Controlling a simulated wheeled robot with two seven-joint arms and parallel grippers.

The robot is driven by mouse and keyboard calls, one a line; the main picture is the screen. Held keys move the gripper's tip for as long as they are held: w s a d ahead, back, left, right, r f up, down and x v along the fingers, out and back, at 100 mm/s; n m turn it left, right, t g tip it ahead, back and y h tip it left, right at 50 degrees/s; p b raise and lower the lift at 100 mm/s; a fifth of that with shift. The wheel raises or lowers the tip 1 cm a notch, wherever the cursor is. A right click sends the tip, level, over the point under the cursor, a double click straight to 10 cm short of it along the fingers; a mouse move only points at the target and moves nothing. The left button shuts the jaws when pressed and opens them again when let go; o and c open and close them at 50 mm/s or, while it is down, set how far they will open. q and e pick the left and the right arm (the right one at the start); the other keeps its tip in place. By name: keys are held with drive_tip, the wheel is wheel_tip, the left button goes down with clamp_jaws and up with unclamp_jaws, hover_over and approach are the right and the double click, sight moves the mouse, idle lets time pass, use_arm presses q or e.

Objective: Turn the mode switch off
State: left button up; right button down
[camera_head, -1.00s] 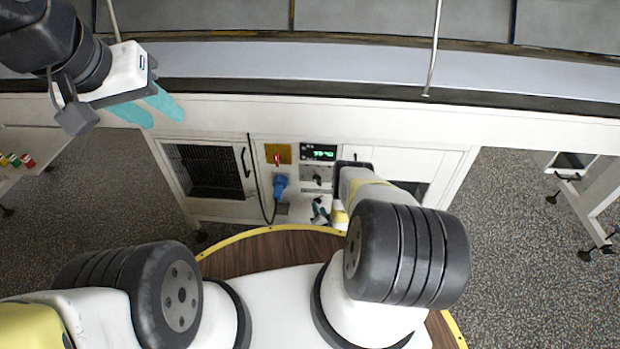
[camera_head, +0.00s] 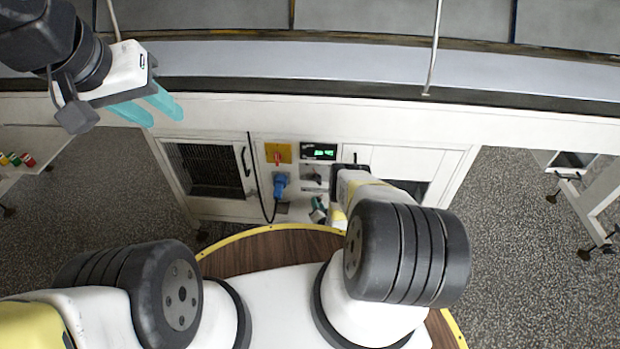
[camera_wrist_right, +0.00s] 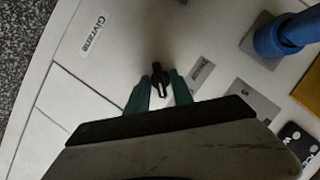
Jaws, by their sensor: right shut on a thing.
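The mode switch appears to be the small black knob (camera_wrist_right: 159,80) on the white panel, seen in the right wrist view. My right gripper (camera_wrist_right: 160,88) has its teal fingers shut on the knob, one on each side. In the head view my right gripper (camera_head: 318,209) is at the lower part of the control panel, partly hidden by my own wrist, and the gripped knob cannot be made out there. My left gripper (camera_head: 166,118) is open and empty, up at the left in front of the machine's long white beam, away from the panel.
Near the right gripper are a blue plug (camera_head: 280,181) with a hanging cable, a yellow plate with a red switch (camera_head: 278,155), a green-lit display (camera_head: 318,152) and another small dark switch (camera_head: 316,178). A mesh-windowed door (camera_head: 205,169) is left of them.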

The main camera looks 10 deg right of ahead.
drive_tip(key=shift+a+r+n+g+h, duration=0.15)
drive_tip(key=shift+n+g+h, duration=0.3)
drive_tip(key=shift+n+h, duration=0.7)
drive_tip(key=shift+a+f+n+g+h, duration=0.15)
drive_tip(key=shift+n+g+h, duration=0.35)
drive_tip(key=shift+n, duration=1.25)
drive_tip(key=shift+r, duration=0.1)
drive_tip(key=shift+h, duration=0.25)
drive_tip(key=c, duration=1.5)
unclamp_jaws()
